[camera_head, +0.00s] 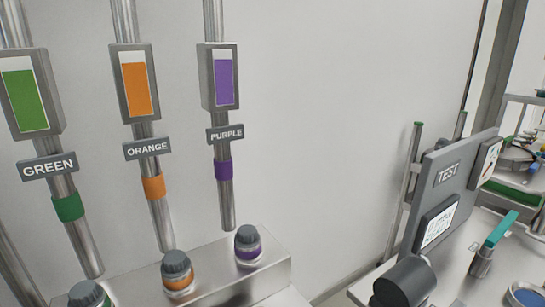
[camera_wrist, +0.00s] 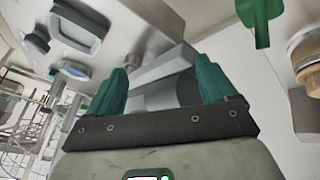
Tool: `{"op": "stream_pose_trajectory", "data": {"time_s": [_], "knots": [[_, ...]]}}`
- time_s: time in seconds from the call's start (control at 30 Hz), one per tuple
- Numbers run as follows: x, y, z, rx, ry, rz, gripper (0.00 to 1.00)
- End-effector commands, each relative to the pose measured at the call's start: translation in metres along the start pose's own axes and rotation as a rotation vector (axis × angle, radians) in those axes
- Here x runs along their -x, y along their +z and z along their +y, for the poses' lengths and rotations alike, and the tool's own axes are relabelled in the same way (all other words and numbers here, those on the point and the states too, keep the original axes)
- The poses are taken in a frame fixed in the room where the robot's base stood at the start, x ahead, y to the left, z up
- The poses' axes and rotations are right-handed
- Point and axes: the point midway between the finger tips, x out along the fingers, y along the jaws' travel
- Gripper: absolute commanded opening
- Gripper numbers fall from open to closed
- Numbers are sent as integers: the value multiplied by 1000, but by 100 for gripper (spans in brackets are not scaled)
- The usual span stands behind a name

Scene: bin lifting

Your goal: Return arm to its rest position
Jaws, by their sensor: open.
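My gripper (camera_wrist: 160,66) shows in the wrist view, with two green fingers spread apart on a dark bar. The fingers are open and nothing is clamped between them. A grey cylindrical part (camera_wrist: 165,90) shows behind the gap between the fingers; I cannot tell how far off it is. My arm and gripper do not show in the head view.
Three labelled tubes, green (camera_head: 28,95), orange (camera_head: 135,85) and purple (camera_head: 222,80), hang above capped jars on a grey ledge (camera_head: 235,275). A TEST panel (camera_head: 450,180) stands at right, with a dark cylinder (camera_head: 405,285) before it. Bare wall lies between.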

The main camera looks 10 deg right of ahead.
Motion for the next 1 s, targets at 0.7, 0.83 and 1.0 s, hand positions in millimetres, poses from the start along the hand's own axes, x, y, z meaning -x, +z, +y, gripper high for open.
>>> {"op": "stream_pose_trajectory", "data": {"time_s": [0.7,0.83,1.0], "knots": [[-36,230,-73,270,-361,-320,85],[-36,229,-73,270,-360,-319,85],[-36,229,-73,270,-358,-319,85]]}}
